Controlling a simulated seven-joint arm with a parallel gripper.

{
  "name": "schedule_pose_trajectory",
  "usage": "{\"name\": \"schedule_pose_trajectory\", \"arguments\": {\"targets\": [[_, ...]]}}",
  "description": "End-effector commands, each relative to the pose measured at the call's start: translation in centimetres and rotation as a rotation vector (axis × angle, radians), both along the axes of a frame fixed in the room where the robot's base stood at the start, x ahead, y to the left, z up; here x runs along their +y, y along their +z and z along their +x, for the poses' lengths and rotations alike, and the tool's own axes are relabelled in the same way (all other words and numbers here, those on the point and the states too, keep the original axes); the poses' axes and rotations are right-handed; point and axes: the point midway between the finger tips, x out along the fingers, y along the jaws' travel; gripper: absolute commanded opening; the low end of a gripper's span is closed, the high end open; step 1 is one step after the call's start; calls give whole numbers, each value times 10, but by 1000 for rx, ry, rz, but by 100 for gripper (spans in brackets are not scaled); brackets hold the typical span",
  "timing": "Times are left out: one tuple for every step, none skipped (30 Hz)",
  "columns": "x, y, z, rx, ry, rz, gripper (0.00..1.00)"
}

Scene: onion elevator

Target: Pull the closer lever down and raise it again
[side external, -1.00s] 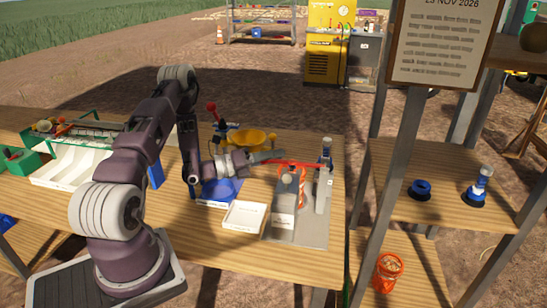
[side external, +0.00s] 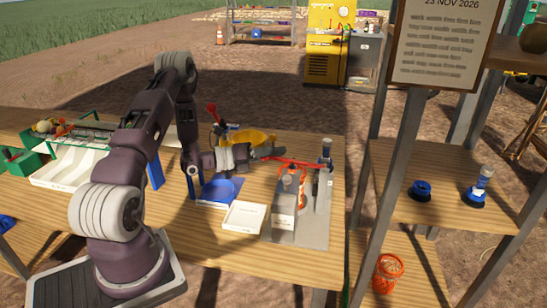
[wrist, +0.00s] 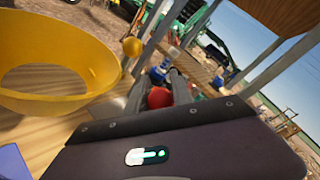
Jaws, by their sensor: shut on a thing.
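The closer (side external: 318,230) is a grey plate with upright metal parts at the right end of the wooden table. Its red lever (side external: 297,163) lies nearly level, with its left end slightly higher. My gripper (side external: 270,153) is at the lever's left end and shut on it. In the wrist view, the red lever knob (wrist: 159,97) sits between the fingers of my gripper (wrist: 165,90). The fingers hide part of the lever's left end. Something orange (side external: 301,194) is partly hidden among the closer's upright parts.
A yellow bowl (wrist: 50,105) is close beside my gripper, on its far side in the side view. A blue tray (side external: 215,193) and a white tray (side external: 244,216) lie nearer. Another red-knobbed lever (side external: 212,108) stands behind my wrist. A shelf (side external: 440,190) stands to the right.

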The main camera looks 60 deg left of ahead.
Motion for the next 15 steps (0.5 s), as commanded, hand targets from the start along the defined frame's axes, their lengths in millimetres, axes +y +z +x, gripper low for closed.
{"name": "schedule_pose_trajectory", "arguments": {"targets": [[-3,6,1,23,-7,27,0],[-3,9,1,38,-7,43,0],[-4,14,2,60,-7,66,0],[-5,19,3,77,-8,85,0],[-5,23,4,96,-8,106,0],[-7,29,5,119,-11,135,0],[-8,34,6,137,-10,156,0],[-9,38,7,157,-11,176,0],[-11,43,9,186,-10,201,0],[-12,47,10,205,-11,222,0],[-14,51,11,225,-12,243,0],[-16,56,13,251,-11,269,0],[-17,59,15,272,-11,289,0],[-19,63,16,291,-13,308,0],[-21,68,18,318,-12,334,0]]}}
